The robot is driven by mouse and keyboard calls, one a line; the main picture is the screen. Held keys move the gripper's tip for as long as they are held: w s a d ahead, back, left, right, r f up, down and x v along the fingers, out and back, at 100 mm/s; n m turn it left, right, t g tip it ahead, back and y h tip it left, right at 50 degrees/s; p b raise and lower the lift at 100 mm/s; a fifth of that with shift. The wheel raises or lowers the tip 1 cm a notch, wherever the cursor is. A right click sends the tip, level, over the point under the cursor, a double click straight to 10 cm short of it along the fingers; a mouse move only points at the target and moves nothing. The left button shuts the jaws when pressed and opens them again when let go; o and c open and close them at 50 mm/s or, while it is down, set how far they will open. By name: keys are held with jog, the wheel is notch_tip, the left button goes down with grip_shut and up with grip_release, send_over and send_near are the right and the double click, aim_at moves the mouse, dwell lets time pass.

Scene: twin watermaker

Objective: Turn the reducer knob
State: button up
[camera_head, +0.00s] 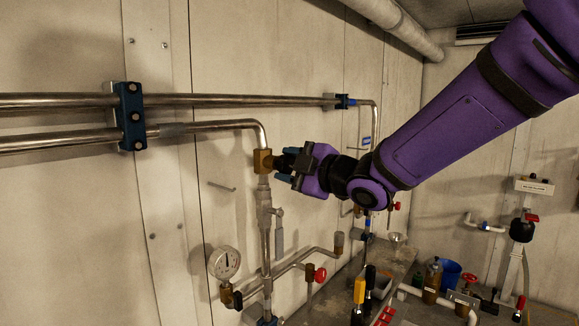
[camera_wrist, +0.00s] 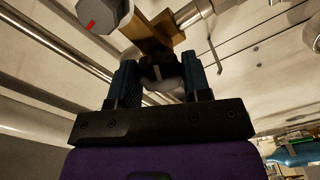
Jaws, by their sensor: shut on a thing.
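The brass reducer (camera_head: 262,161) sits on the vertical pipe on the wall, below the pipe's bend. It also shows in the wrist view (camera_wrist: 158,28). My gripper (camera_head: 287,164) reaches it from the right. In the wrist view, the two blue fingers of my gripper (camera_wrist: 158,66) stand on either side of the dark reducer knob (camera_wrist: 160,74) and are shut on it. The knob is in shadow and partly hidden by the fingers, so its turn angle cannot be told.
A pressure gauge (camera_head: 224,262) and a red-handled valve (camera_head: 319,274) are lower on the pipework. Two horizontal pipes (camera_head: 60,101) run left through a blue clamp (camera_head: 131,116). A cluttered bench with a blue cup (camera_head: 450,273) stands at lower right.

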jog(key=o, duration=0.9)
jog(key=v, duration=1.1)
